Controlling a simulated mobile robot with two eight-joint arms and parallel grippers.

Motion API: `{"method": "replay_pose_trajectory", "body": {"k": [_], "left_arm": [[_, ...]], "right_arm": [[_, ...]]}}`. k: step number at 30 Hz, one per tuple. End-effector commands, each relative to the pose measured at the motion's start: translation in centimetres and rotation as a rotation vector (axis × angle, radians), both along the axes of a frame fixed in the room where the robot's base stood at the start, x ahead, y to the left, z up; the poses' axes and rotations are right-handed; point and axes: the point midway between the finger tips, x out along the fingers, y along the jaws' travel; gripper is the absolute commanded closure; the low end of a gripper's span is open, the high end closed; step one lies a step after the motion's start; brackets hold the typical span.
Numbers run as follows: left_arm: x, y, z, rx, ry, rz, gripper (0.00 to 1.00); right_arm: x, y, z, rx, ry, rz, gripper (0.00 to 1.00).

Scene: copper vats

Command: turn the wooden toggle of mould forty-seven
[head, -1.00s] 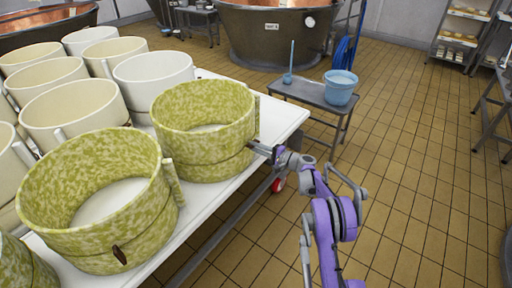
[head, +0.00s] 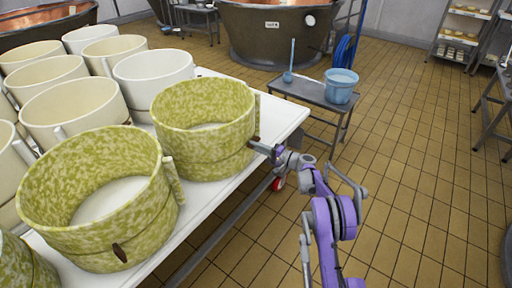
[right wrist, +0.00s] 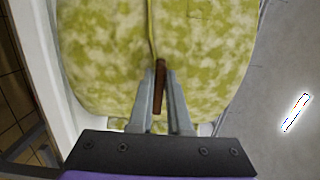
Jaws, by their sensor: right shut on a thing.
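The green-and-cream mottled mould (head: 205,160) stands on the white table, at its right edge. My right gripper (head: 254,146) is at its side, shut on a brown wooden toggle. In the right wrist view the gripper (right wrist: 160,75) has its two fingers on either side of the toggle (right wrist: 159,84), against the mottled wall (right wrist: 205,50). The toggle lies nearly in line with the fingers, by a thin seam in the wall. No mould number is readable. My left gripper is not in view.
A second mottled mould (head: 90,235) with its own brown toggle (head: 119,253) stands nearer, and several cream moulds fill the table (head: 215,205) behind. A low grey bench (head: 305,92) carries a blue bucket (head: 341,86). The tiled floor (head: 430,180) at right is clear.

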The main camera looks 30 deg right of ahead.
Motion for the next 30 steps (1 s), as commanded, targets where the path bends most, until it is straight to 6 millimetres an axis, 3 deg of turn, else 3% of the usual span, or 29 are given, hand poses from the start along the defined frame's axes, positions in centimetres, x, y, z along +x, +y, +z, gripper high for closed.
{"method": "replay_pose_trajectory", "body": {"k": [1,2,6,19,30], "left_arm": [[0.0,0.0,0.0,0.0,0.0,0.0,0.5],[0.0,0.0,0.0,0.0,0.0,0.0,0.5],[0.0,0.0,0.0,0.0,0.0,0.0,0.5],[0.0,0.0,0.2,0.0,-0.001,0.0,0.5],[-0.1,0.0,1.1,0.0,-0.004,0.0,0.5]], "right_arm": [[0.0,0.0,-0.1,-0.002,0.0,0.001,1.0],[0.0,0.0,-0.1,-0.002,0.0,0.001,0.8],[0.0,0.0,-0.1,-0.001,0.0,0.001,0.55],[-0.9,-0.6,0.1,0.0,0.001,-0.002,0.54],[-7.1,-3.9,0.1,-0.001,0.0,-0.002,0.54]]}}
